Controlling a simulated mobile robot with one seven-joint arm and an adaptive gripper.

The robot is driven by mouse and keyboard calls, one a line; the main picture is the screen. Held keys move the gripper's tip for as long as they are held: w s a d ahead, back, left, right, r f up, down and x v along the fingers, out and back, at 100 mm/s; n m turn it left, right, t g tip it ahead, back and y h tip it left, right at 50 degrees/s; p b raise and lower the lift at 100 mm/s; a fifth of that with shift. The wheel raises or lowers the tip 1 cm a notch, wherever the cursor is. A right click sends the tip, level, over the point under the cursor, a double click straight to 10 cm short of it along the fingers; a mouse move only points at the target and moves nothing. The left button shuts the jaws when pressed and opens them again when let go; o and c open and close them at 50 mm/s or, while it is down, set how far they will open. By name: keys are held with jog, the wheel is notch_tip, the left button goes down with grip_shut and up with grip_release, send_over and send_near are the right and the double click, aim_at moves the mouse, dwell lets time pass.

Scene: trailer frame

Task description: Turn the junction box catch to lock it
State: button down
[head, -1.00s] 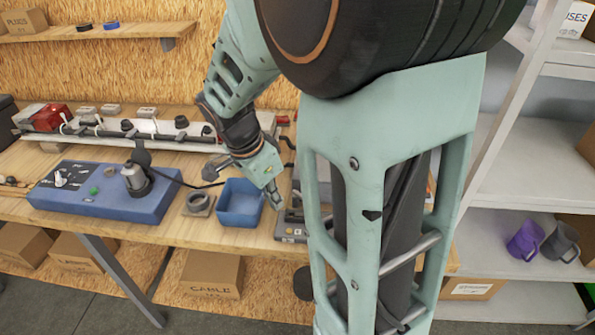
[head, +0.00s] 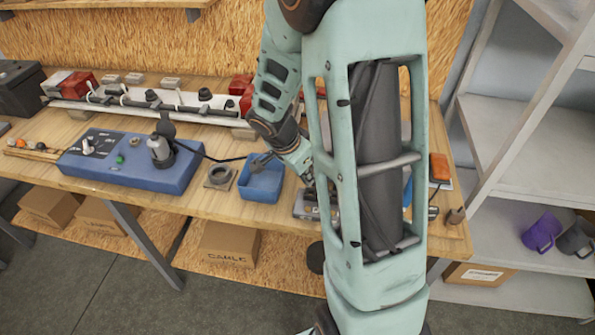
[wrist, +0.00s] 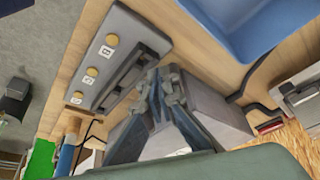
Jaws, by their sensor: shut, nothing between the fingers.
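In the wrist view my gripper (wrist: 163,100) is shut and empty. Its fingertips are over a grey block (wrist: 215,110), beside a dark grey panel (wrist: 112,62) with brass round buttons marked with letters. I cannot tell whether they touch. A light grey case (wrist: 303,92) with a dark handle-like part is at the right edge; I cannot tell for sure which piece is the junction box, and no catch is clearly made out. In the head view my gripper (head: 309,182) points down at a grey unit (head: 305,206) on the bench, partly hidden by my arm.
A blue tray (head: 262,181) stands just left of the gripper. Further left are a grey ring block (head: 219,176) and a blue tester box (head: 130,168). The trailer light bar (head: 150,108) with red lamps lies behind. A cardboard box (head: 228,244) is under the bench.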

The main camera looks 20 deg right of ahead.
jog(key=shift+w+d+p, duration=0.3)
jog(key=shift+d, duration=0.65)
jog(key=shift+d+b, duration=0.2)
jog(key=shift+b, duration=0.15)
jog(key=shift+d+n, duration=0.15)
jog(key=shift+n, duration=0.25)
jog(key=shift+d+n+b, duration=0.25)
jog(key=shift+n+b, duration=0.15)
jog(key=shift+b, duration=0.15)
jog(key=shift+s+d+n+t+y+b, duration=0.1)
jog(key=shift+d+n+t+y+b, duration=0.1)
jog(key=shift+n+t+y+b, duration=0.5)
jog(key=shift+d+n, duration=0.15)
jog(key=shift+n, duration=0.6)
jog(key=shift+d+n, duration=0.15)
jog(key=shift+n, duration=0.6)
jog(key=shift+d, duration=0.2)
